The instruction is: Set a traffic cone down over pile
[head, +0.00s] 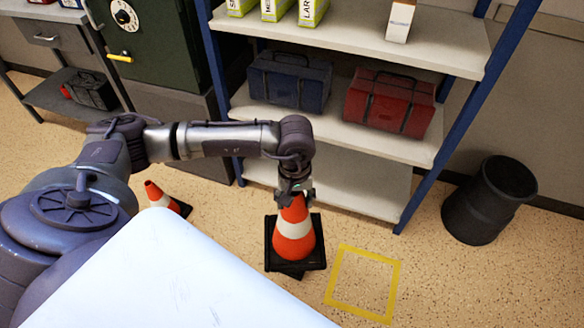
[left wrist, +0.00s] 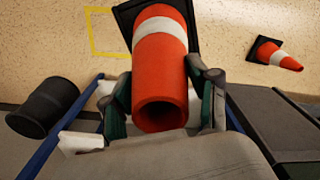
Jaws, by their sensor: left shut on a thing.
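My left gripper (head: 295,190) is shut on the top of an orange traffic cone (head: 293,230) with a white band and a black square base. The cone is upright in the head view. In the left wrist view the cone (left wrist: 160,75) fills the space between the two fingers, its open tip facing the camera. A dark corner shows under its base; I cannot tell whether it is another base or shadow. A second cone (head: 158,194) is on the floor to the left, partly hidden in the head view; it also shows in the left wrist view (left wrist: 278,56). My right gripper is out of view.
A yellow taped square (head: 334,272) on the floor, right of the held cone, is empty. A shelf (head: 345,182) with a blue bag (head: 290,82) and a red bag (head: 390,102) stands behind. A black bin (head: 487,205) stands at the right.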

